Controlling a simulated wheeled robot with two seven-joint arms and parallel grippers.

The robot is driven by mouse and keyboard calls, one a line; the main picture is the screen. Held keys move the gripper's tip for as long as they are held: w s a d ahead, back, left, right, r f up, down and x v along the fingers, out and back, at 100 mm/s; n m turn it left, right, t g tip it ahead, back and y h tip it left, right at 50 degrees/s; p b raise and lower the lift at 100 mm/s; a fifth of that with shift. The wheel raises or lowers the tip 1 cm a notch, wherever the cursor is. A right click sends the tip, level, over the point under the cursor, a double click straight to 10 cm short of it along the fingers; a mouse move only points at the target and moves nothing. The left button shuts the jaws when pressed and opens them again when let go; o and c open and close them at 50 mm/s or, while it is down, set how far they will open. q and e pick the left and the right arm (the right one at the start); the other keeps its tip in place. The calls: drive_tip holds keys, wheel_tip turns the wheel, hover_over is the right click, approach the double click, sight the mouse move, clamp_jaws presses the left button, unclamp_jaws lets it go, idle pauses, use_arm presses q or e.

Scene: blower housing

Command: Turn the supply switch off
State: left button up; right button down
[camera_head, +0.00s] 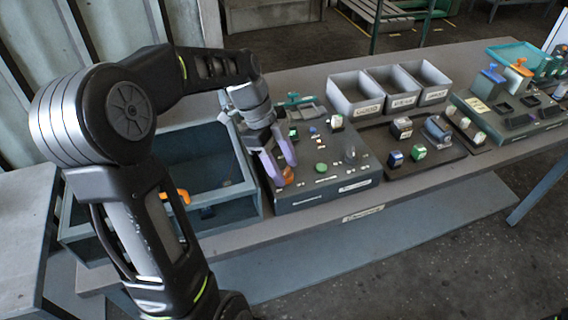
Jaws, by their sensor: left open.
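A grey control panel (318,190) stands on the bench, with small switches, lamps and labels on its sloped top. My left gripper (281,168) is open above the panel's front left part, its two purple fingers pointing down. An orange part (288,175) shows right at the fingertips; it may be the supply switch, but the labels are too small to read. I cannot tell whether the fingers touch it. A green round button (320,168) and a grey knob (350,154) sit to its right. My right gripper is out of view.
An open blue-grey bin (248,190) with an orange-handled item (178,195) stands left of the panel. Grey labelled trays (357,106) stand behind right. A board with small blocks (418,152) and another dark panel (510,115) lie further right. The bench's front strip (400,203) is clear.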

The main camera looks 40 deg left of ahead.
use_arm(q)
drive_tip(key=shift+d+f, duration=0.1)
drive_tip(key=shift+f, duration=0.05)
drive_tip(key=shift+c, duration=0.3)
clamp_jaws()
